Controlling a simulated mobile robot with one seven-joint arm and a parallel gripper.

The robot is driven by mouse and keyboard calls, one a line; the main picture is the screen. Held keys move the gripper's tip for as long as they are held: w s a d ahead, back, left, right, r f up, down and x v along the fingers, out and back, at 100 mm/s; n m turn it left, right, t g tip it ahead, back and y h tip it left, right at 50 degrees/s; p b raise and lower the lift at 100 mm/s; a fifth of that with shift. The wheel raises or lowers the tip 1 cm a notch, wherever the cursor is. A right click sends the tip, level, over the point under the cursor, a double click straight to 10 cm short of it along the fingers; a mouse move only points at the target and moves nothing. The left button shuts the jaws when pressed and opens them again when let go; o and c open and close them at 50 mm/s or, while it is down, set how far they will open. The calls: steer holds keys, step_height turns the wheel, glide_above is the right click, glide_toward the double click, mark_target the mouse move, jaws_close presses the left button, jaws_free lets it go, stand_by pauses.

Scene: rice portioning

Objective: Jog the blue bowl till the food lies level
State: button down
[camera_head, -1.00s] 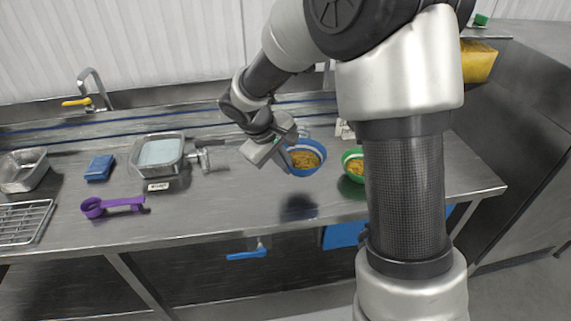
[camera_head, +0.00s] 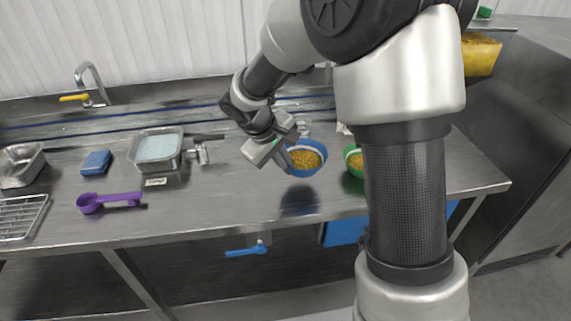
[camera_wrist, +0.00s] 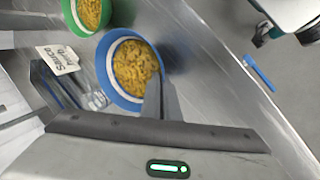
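The blue bowl (camera_head: 307,172) has a pale inside band and holds yellow-orange food (camera_head: 306,159). It also shows in the wrist view (camera_wrist: 113,91), where the food (camera_wrist: 134,66) covers the bottom and looks slightly lumpy. My gripper (camera_head: 287,168) is at the bowl's left side in the head view. In the wrist view my gripper's fingers (camera_wrist: 161,92) come together on the rim and look shut on it. A dark reflection lies below the bowl with a gap, so the bowl appears held a little above the worktop. The bowl looks near upright.
A green bowl (camera_wrist: 73,17) of similar food stands close by, partly behind my arm in the head view. A label card (camera_wrist: 58,60) lies near the bowls. A purple scoop (camera_head: 110,201), a metal pan (camera_head: 181,160) and a blue block (camera_head: 96,162) are left. The front-centre worktop is clear.

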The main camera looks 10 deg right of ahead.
steer(key=shift+s, duration=0.65)
steer(key=shift+w, duration=1.45)
steer(key=s+b, duration=0.1)
steer(key=s, duration=0.1)
steer(key=shift+s+a, duration=0.1)
steer(key=shift+s, duration=0.3)
steer(key=shift+w, duration=1.4)
steer(key=shift+s+b, duration=0.45)
steer(key=shift+s, duration=0.9)
steer(key=shift+w, duration=0.7)
steer(key=shift+s, duration=0.1)
steer(key=shift+f+b, duration=1.1)
steer(key=shift+f, duration=0.25)
